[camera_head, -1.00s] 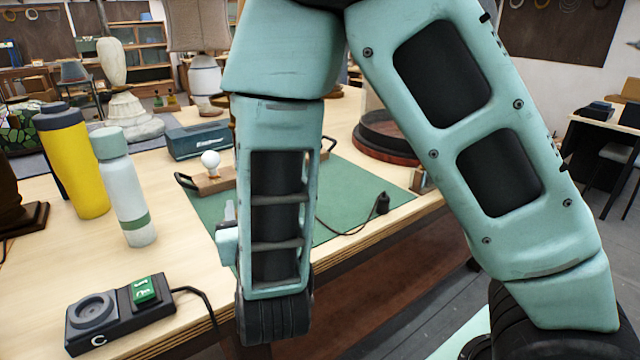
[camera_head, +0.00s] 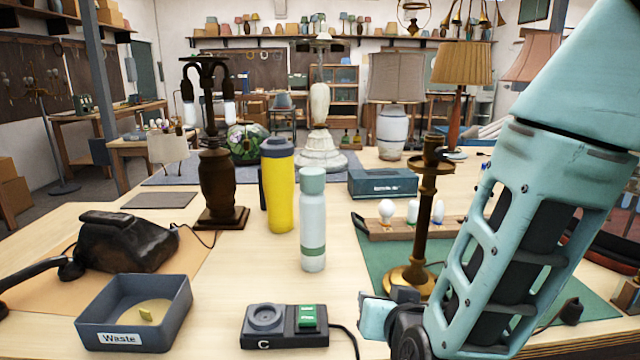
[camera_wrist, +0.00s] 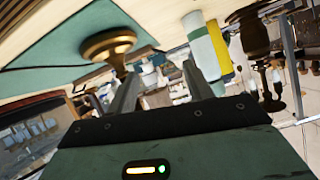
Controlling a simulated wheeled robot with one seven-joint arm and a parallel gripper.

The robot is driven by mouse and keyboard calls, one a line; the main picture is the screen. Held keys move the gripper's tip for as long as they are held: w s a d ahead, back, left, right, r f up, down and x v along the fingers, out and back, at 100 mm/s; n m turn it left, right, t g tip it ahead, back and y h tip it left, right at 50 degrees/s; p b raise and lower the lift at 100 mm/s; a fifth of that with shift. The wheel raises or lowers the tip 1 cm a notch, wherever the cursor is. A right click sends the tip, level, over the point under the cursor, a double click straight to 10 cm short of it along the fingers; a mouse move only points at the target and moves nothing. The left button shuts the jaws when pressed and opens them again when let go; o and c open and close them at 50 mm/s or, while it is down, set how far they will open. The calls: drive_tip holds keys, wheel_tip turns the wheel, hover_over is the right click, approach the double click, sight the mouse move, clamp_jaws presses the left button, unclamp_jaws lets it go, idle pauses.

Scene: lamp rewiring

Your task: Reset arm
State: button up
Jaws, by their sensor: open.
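My arm (camera_head: 530,230) stands at the right of the head view, its upper links rising out of frame. A small teal and black part of it hangs low near the table's front edge. In the wrist view, my gripper (camera_wrist: 160,86) shows two grey fingers spread apart with nothing between them. That view is upside down. The brass lamp stand (camera_head: 424,215) stands upright on the green mat (camera_head: 378,250), partly behind my arm. Its round base (camera_wrist: 108,45) shows beside the fingers, apart from them.
A black switch box (camera_head: 285,325) with a green button lies at the front edge. A grey Waste tray (camera_head: 175,305), a pale bottle (camera_head: 312,225), a yellow bottle (camera_head: 279,190) and a dark lamp (camera_head: 216,175) stand left.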

drive_tip(key=s+a+n+g+y, duration=0.3)
drive_tip(key=s+a+g, duration=0.2)
drive_tip(key=s, duration=0.1)
drive_tip(key=s+d+r+n+g+h, duration=0.1)
drive_tip(key=s+d+r+n+g, duration=0.1)
drive_tip(key=s, duration=0.5)
drive_tip(key=s+d+r+n+g+h+p, duration=0.1)
drive_tip(key=s+d+n+g, duration=0.3)
drive_tip(key=s, duration=0.4)
drive_tip(key=shift+d+r+g+h, duration=0.4)
drive_tip(key=shift+d+g+h, duration=0.2)
drive_tip(key=shift+d+g, duration=0.35)
